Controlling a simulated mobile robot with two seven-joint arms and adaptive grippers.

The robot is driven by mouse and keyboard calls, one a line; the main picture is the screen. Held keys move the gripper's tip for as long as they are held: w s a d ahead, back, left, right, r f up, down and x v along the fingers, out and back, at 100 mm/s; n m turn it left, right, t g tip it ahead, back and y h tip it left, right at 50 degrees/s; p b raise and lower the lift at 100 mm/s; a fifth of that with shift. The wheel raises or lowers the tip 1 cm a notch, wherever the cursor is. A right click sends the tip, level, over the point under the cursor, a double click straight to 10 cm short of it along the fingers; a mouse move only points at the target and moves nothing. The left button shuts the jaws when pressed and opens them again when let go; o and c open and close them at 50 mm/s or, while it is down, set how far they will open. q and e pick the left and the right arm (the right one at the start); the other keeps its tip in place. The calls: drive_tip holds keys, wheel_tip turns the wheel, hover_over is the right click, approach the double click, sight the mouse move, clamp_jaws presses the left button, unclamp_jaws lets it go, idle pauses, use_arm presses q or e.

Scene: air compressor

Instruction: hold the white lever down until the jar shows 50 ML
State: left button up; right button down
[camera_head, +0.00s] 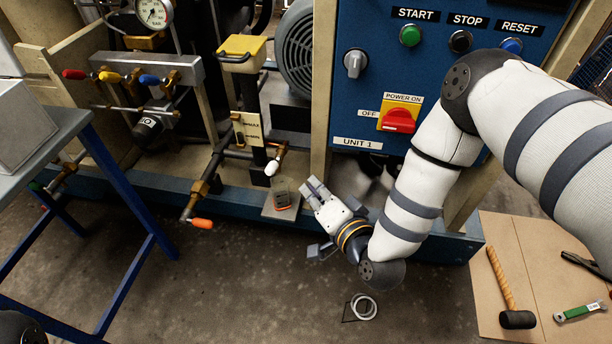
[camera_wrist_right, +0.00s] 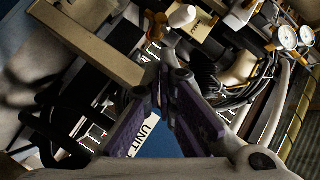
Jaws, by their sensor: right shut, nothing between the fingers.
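The white lever (camera_head: 271,168) hangs from a small brass valve above the jar, and its white tip also shows at the top of the right wrist view (camera_wrist_right: 182,16). The small clear jar (camera_head: 282,194) stands on a low plate beneath the valve, with orange-red showing near its base; I cannot read its level. My right gripper (camera_head: 311,187) is right of the jar, apart from the lever. Its purple-padded fingers (camera_wrist_right: 167,78) are shut and empty. My left gripper is not in view.
A blue panel (camera_head: 345,100) with switches stands behind my right arm. An orange-handled valve (camera_head: 201,223) is left of the jar. A blue-legged table (camera_head: 62,135) is at left. A mallet (camera_head: 503,285) and wrench (camera_head: 577,312) lie on a board. A white ring (camera_head: 364,307) lies on the floor.

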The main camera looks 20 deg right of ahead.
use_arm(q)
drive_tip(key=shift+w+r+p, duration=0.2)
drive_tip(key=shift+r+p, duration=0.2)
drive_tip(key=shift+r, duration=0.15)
use_arm(e)
drive_tip(key=v, duration=0.4)
drive_tip(key=shift+s+r, duration=0.15)
drive_tip(key=shift+s, duration=0.1)
